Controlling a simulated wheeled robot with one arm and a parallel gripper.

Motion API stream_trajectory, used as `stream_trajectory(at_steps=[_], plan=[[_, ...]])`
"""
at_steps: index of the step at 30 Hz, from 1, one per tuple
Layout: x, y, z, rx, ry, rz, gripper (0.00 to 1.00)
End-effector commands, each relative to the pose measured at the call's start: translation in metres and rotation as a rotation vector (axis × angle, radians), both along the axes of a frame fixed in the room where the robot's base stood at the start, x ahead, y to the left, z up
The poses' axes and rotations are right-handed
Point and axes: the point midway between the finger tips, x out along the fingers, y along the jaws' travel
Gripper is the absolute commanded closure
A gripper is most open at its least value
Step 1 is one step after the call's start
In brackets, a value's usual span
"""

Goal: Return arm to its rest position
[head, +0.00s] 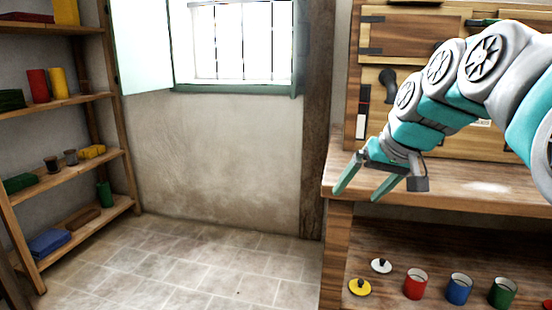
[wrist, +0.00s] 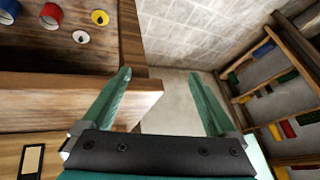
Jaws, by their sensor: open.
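My gripper (head: 368,182) is open and empty at the end of my teal and grey arm in the head view. It hangs in the air by the left end of the wooden workbench (head: 460,182), pointing down and to the left. In the wrist view the two green fingers of my gripper (wrist: 163,92) are spread wide with nothing between them. The bench's edge shows just behind the left finger there.
A lower bench shelf holds a red cup (head: 415,284), a blue cup (head: 459,289), a green cup (head: 502,293), a yellow lid (head: 360,287) and a white lid (head: 381,266). A wooden shelf unit (head: 68,177) stands left. Tiled floor (head: 210,265) between is clear.

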Motion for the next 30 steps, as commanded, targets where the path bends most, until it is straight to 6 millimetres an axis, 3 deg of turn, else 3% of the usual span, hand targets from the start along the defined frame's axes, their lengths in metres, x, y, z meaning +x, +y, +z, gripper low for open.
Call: stream_trajectory(at_steps=[3, 9, 15, 21, 25, 30], plan=[[-0.044, 0.020, -0.047, -0.034, 0.114, 0.020, 0.07], [-0.125, 0.035, -0.120, -0.100, 0.291, 0.031, 0.07], [-0.214, 0.033, -0.189, -0.175, 0.465, 0.027, 0.07], [-0.288, 0.023, -0.236, -0.235, 0.596, 0.012, 0.07], [-0.314, 0.018, -0.251, -0.256, 0.642, 0.006, 0.07], [-0.321, 0.017, -0.255, -0.262, 0.655, 0.003, 0.07]])
